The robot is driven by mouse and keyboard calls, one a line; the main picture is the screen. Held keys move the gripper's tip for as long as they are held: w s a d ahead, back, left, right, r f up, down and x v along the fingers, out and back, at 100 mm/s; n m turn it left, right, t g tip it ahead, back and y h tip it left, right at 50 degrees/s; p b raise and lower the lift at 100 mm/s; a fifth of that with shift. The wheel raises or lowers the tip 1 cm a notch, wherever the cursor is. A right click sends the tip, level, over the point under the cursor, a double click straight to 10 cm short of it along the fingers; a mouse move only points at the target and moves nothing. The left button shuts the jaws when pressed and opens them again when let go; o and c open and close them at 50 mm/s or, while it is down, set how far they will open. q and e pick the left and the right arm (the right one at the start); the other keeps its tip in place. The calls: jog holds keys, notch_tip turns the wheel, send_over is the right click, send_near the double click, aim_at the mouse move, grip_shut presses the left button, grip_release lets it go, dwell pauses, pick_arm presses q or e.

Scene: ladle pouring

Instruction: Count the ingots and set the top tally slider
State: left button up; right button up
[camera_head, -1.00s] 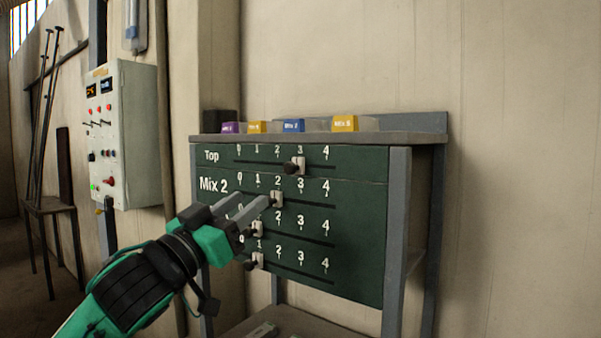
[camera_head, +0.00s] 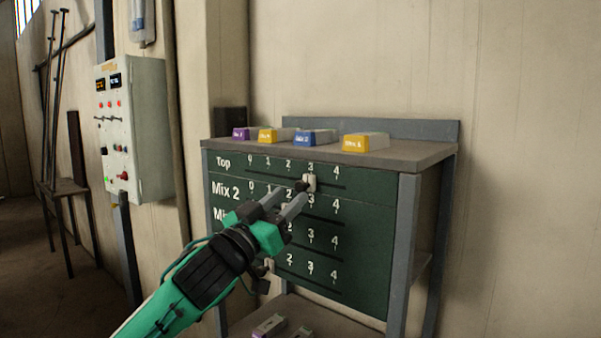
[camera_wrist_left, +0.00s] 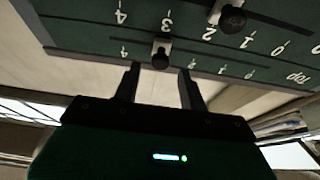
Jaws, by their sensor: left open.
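The green tally board (camera_head: 360,230) has numbered slots in rows. The top tally slider (camera_head: 310,183), a pale block with a dark knob, stands at 3 in the row marked Top. It also shows in the upside-down left wrist view (camera_wrist_left: 161,53). My left gripper (camera_head: 290,197) is open in front of the board, its fingertips close to that knob. In the wrist view the knob lies just beyond the gap between the fingertips (camera_wrist_left: 159,70). The Mix 2 slider (camera_wrist_left: 232,16) shows there too; in the head view my fingers partly cover it. My right gripper is not seen.
Purple (camera_head: 241,133), yellow (camera_head: 268,135), blue (camera_head: 312,137) and another yellow (camera_head: 360,142) labelled ingots lie on the rack top (camera_head: 410,156). More ingots (camera_head: 269,326) show on the lower shelf. A control box (camera_head: 145,130) hangs at left. The wall side at right is clear.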

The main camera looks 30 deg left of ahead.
aim_at(298, 188)
pick_arm(q)
jog(key=p+x, duration=0.1)
jog(key=x, duration=0.3)
jog(key=shift+r+p, duration=0.15)
jog(key=shift+p, duration=0.2)
jog(key=shift+w, duration=0.55)
grip_shut()
